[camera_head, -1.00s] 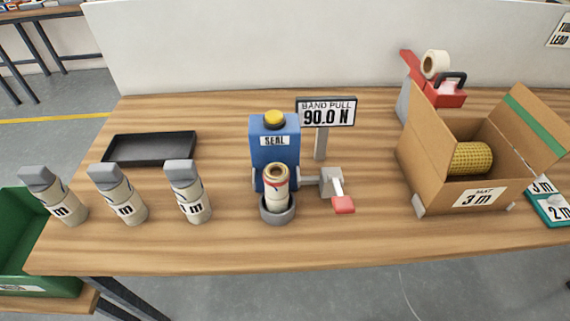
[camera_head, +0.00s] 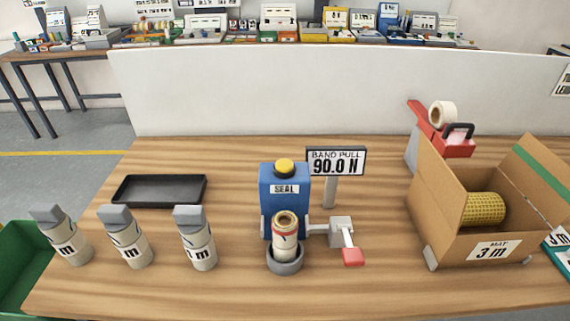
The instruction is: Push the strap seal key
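A blue strap sealing machine (camera_head: 271,206) labelled SEAL stands in the middle of the table. Its round yellow key (camera_head: 285,165) sits on top. A cream roll (camera_head: 285,238) stands upright in the grey cup (camera_head: 285,262) at the machine's front. A grey crank with a red handle (camera_head: 353,257) sticks out to the machine's right. A sign (camera_head: 336,161) behind it reads BAND PULL 90.0 N. Neither of my grippers shows in the head view.
Several grey-capped bottles (camera_head: 126,240) stand at the left, in front of a black tray (camera_head: 160,203). An open cardboard box (camera_head: 455,246) marked MAT 3 m holds a yellow mesh roll (camera_head: 484,209) at the right. A red tape dispenser (camera_head: 459,147) stands behind it.

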